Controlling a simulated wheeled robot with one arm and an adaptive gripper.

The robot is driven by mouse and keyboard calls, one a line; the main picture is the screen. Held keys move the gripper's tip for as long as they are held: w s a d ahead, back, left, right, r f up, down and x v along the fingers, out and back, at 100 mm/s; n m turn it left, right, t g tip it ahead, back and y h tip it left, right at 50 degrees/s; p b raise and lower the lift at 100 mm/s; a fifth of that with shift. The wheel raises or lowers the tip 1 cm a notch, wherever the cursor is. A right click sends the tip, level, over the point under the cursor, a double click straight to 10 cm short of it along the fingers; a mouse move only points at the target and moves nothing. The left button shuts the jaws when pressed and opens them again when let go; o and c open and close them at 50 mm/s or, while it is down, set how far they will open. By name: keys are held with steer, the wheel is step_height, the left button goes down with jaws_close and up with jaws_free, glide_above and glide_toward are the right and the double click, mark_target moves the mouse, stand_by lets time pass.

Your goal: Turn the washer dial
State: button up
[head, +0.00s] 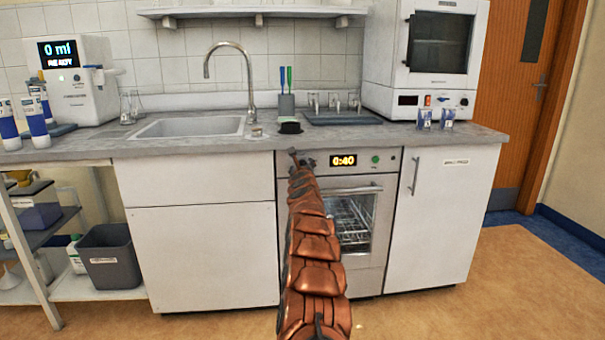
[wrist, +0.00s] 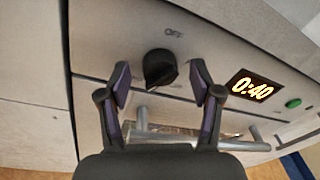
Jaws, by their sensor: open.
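The washer (head: 362,209) is built in under the counter, with a glass door showing a rack inside. The black dial (wrist: 159,68) sits on the panel below the word OFF. In the head view my arm hides most of the dial. My gripper (wrist: 163,82) is open, with one finger to each side of the dial and a gap on both sides. The dial lies between and slightly beyond the fingertips.
A green button (wrist: 293,103) is right of the display. The washer's door handle (wrist: 200,140) runs below the dial, close under my fingers. The grey counter (head: 200,146) overhangs the panel. A white cabinet (head: 440,215) stands right of the washer.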

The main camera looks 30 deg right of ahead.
steer(key=shift+s+a+r, duration=0.1)
steer(key=shift+s+a, duration=0.25)
steer(key=v, duration=0.6)
stand_by(0.7)
steer(key=shift+s, duration=0.15)
stand_by(0.4)
